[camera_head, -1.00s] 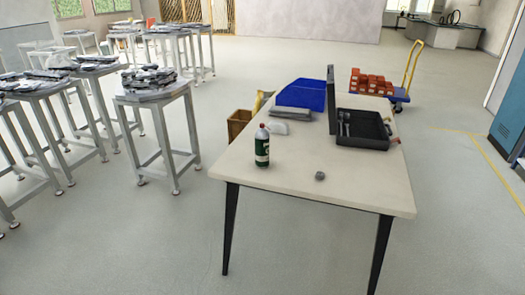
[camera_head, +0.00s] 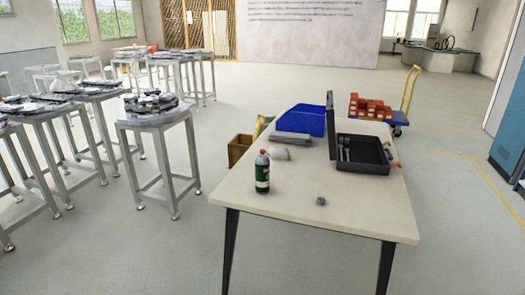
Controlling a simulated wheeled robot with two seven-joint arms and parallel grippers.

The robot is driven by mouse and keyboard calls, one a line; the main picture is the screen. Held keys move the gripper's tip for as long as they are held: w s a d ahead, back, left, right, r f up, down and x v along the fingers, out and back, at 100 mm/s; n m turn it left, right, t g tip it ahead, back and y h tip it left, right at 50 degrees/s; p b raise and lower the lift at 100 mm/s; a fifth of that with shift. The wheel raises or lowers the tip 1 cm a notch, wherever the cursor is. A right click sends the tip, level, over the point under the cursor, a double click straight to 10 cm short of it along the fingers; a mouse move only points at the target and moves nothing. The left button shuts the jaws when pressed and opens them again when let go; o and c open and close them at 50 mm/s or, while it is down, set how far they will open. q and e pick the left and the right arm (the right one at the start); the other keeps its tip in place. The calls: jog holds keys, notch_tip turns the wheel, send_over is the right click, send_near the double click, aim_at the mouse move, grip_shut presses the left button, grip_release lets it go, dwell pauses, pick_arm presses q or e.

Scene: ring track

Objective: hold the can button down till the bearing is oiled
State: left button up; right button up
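A dark green spray can (camera_head: 262,174) with a white label band and a red top stands upright on the left part of the pale table (camera_head: 300,205). A small grey round part (camera_head: 321,201), which looks like the bearing, lies on the table near its front edge, to the right of the can. The can and the grey part are well apart. The can's button is too small to make out. Neither of my grippers shows in the head view.
An open black toolbox (camera_head: 362,155) stands at the table's right, with a blue bin (camera_head: 302,120) and a grey item (camera_head: 292,139) behind. Several grey stools (camera_head: 158,122) stand at left. A trolley with red-brown boxes (camera_head: 371,107) is behind. The floor in front is clear.

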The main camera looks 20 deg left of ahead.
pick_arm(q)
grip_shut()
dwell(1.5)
